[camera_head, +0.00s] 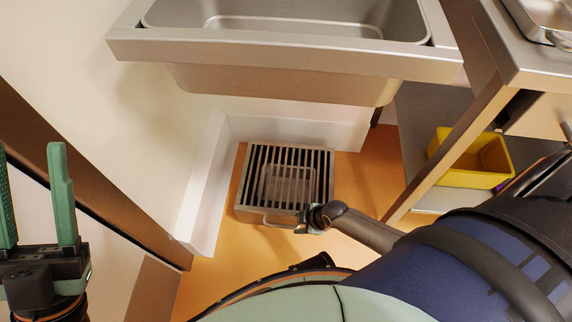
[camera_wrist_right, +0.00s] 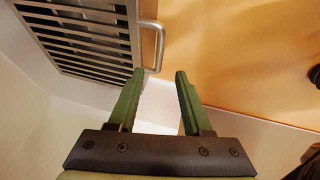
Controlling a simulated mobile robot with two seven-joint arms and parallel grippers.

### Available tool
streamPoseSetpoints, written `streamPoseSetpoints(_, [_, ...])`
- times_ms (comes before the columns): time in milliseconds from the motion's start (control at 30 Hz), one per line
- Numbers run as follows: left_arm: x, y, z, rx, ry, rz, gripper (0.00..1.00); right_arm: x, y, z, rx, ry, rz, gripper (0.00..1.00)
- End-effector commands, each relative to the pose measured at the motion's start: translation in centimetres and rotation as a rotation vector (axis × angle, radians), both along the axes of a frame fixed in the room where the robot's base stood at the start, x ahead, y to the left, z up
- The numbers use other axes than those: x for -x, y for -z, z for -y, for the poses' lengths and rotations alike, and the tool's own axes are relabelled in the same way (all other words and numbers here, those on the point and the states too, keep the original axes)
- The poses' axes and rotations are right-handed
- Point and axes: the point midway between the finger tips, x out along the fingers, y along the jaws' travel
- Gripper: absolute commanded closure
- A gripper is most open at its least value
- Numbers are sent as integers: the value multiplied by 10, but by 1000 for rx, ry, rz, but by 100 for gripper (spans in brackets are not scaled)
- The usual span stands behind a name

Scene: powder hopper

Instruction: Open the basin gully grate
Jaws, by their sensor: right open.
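The gully grate (camera_head: 289,158) is a dark slatted metal panel on a low steel box on the orange floor below the basin. It looks closed, lying flat over the box. Its bar handle (camera_head: 278,220) is on the near edge. The right wrist view shows the grate (camera_wrist_right: 85,38) at upper left and the handle (camera_wrist_right: 160,45) on its side. My right gripper (camera_head: 306,218) is at the handle's right end. In the wrist view its green fingers (camera_wrist_right: 160,75) are apart, with the handle's near end by the tips; contact is unclear. My left gripper (camera_head: 36,190) is open and empty at far left.
The steel basin (camera_head: 270,45) overhangs the grate from behind. A white low wall (camera_head: 208,185) stands close on its left. A table leg (camera_head: 440,150) and a yellow bin (camera_head: 470,180) on a shelf are to the right. Orange floor is free in front.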

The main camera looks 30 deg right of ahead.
Motion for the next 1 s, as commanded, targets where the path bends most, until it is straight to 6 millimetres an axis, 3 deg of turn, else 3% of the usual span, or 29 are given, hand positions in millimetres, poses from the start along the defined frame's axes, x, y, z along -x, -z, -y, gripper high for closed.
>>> streamPoseSetpoints(200, [-2, 36, 3, 10, 21, -25, 50, -15, 42, -10, -4, 3, -1, 50])
streamPoseSetpoints(500, [-4, 75, 8, -24, 6, -34, 50, -32, 85, -21, -3, 2, 0, 50])
streamPoseSetpoints(700, [-5, 88, 9, -37, -1, -40, 50, -39, 99, -24, -2, 3, 0, 50])
streamPoseSetpoints(1000, [-5, 90, 11, -42, -1, -40, 50, -40, 101, -25, -2, 3, 0, 50])
